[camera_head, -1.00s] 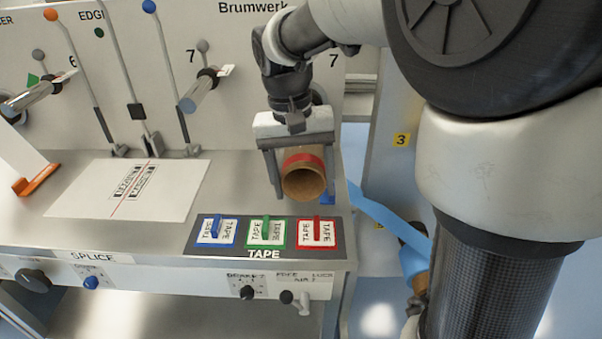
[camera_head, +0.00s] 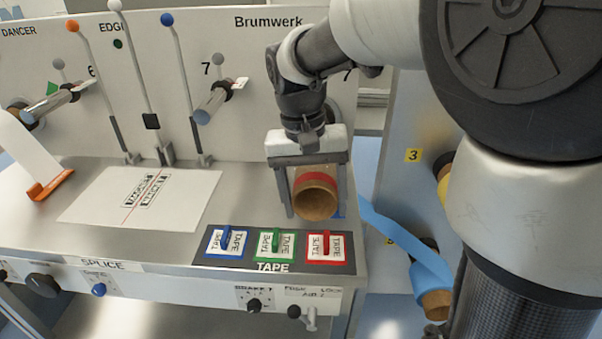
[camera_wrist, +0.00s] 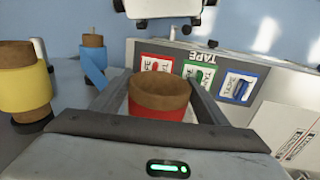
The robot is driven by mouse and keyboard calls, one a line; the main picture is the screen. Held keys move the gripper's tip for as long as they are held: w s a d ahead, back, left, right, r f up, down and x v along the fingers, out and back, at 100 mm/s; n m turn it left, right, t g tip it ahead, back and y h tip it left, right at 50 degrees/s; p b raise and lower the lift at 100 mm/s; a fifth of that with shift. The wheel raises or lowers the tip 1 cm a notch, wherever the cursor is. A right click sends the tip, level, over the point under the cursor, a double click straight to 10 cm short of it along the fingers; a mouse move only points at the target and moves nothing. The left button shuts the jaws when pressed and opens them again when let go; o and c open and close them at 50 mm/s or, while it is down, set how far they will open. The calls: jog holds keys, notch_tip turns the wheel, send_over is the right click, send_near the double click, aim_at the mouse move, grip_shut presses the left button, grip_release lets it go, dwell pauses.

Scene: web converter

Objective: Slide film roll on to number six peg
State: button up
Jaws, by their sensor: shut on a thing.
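A brown cardboard film roll with a red band (camera_head: 316,194) is held between the two fingers of my gripper (camera_head: 314,196), above the right end of the bench. Its open end faces the head camera. It also shows in the wrist view (camera_wrist: 160,94), between the fingers. The number six peg (camera_head: 55,102) sticks out of the back panel at the far left, next to the digit 6. It is well apart from the gripper. The number seven peg (camera_head: 215,102) sits between the two.
Levers with orange, white and blue knobs stand in front of the panel, between the pegs. Tape blocks (camera_head: 276,246) lie below the gripper, and a white printed sheet (camera_head: 140,200) lies to their left. A blue film roll (camera_head: 436,302) and a yellow roll (camera_wrist: 25,80) are on the side unit.

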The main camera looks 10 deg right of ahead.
jog(key=shift+s+a, duration=0.15)
jog(key=shift+s, duration=0.35)
jog(key=shift+s+a, duration=0.2)
jog(key=shift+s, duration=0.75)
jog(key=shift+s+a, duration=0.15)
jog(key=shift+s, duration=0.8)
